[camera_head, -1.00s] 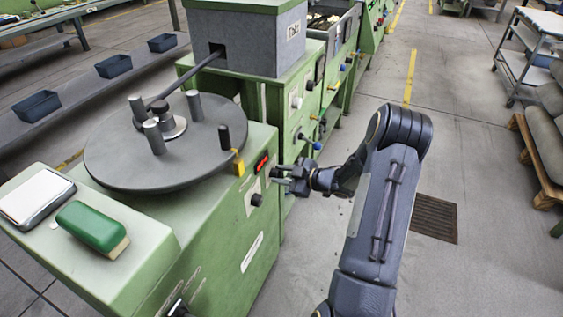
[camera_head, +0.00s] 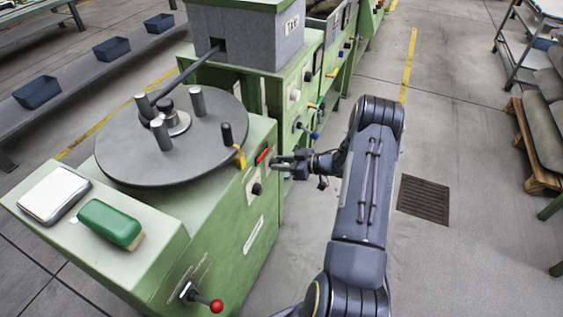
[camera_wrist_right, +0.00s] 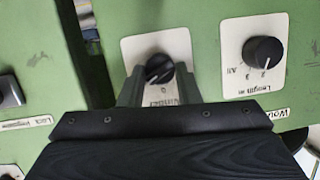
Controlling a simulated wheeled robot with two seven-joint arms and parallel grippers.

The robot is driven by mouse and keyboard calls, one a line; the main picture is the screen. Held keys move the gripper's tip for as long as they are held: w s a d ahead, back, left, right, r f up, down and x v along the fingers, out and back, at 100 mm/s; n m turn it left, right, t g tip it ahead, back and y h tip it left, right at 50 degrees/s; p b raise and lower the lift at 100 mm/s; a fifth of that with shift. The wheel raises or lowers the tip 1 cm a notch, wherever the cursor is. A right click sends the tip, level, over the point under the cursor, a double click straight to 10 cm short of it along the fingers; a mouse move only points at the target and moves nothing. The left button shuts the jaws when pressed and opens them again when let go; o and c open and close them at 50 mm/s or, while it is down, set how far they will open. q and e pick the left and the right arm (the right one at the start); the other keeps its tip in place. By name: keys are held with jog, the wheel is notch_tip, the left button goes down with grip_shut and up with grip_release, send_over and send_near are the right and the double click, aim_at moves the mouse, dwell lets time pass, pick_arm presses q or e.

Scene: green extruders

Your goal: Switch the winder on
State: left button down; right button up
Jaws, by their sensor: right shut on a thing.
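The green winder (camera_head: 215,215) stands at the left in the head view, with a grey round turntable (camera_head: 125,155) on top. In the right wrist view a black knob (camera_wrist_right: 159,69) sits on a white plate (camera_wrist_right: 178,46) whose partly covered label seems to read "Winder". A "0" shows below the knob. My right gripper (camera_head: 276,167) is at the winder's front panel. In the wrist view its fingers (camera_wrist_right: 158,85) are on either side of this knob, shut on it. In the head view the fingers hide the knob. My left gripper is not in view.
A second black knob (camera_wrist_right: 264,53), labelled "Length", is on the right in the wrist view. A red-balled lever (camera_head: 216,305) sticks out lower down. A green brush (camera_head: 110,222) lies on top.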

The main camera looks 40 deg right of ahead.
jog(key=shift+f, duration=0.1)
jog(key=o, duration=1)
jog(key=shift+c, duration=0.2)
jog(key=v, duration=0.8)
